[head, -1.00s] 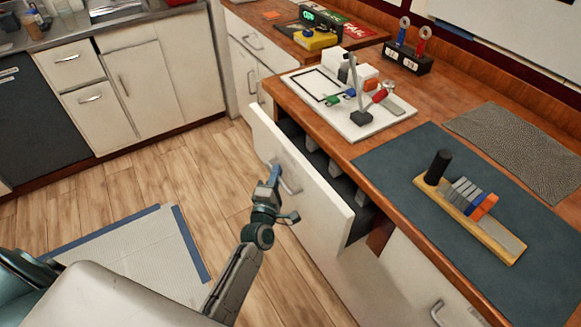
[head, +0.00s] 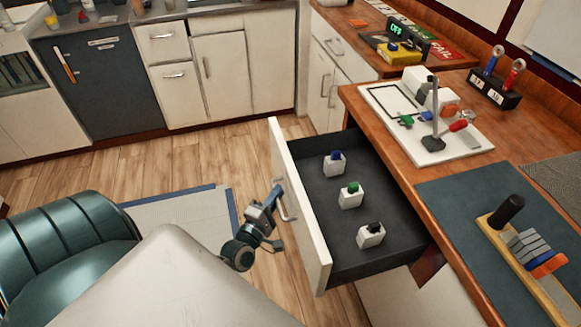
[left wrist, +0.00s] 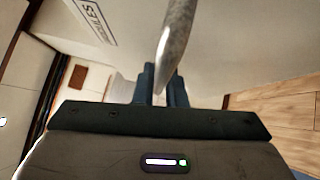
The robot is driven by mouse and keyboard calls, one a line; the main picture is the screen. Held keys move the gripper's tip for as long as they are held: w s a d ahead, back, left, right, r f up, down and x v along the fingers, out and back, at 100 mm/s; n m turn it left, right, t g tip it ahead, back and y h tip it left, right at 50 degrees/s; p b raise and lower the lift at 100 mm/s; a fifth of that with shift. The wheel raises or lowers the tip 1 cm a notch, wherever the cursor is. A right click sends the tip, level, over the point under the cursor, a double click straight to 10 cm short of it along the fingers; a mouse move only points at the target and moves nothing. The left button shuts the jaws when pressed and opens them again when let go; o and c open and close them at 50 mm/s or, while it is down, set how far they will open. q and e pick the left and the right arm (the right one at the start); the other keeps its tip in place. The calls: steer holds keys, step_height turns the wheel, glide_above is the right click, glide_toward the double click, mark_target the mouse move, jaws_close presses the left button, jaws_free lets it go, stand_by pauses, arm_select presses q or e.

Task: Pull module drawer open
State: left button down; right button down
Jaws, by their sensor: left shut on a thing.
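The module drawer (head: 298,213) is pulled well out from under the wooden counter in the head view. Inside its dark tray (head: 318,215) stand three white modules, with a blue top (head: 334,168), a green top (head: 350,200) and a black top (head: 371,238). My left gripper (head: 277,197) is shut on the drawer's handle (head: 285,203) at the outer face of the front. In the left wrist view the metal handle (left wrist: 179,30) runs between the fingers (left wrist: 160,85), and part of a label shows on the drawer front. My right gripper is not in view.
The counter above holds a white board (head: 435,135) with small parts, a blue mat (head: 480,200) and a wooden rail (head: 525,265) with grey and orange breakers. A green chair (head: 70,245) stands at left. Wood floor (head: 190,170) lies open between chair and cabinets.

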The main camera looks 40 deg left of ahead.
arm_select(q)
steer(key=shift+s+a, duration=0.65)
steer(key=shift+s, duration=0.25)
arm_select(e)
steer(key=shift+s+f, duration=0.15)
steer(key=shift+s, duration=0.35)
arm_select(q)
steer(key=c, duration=1.5)
jaws_free()
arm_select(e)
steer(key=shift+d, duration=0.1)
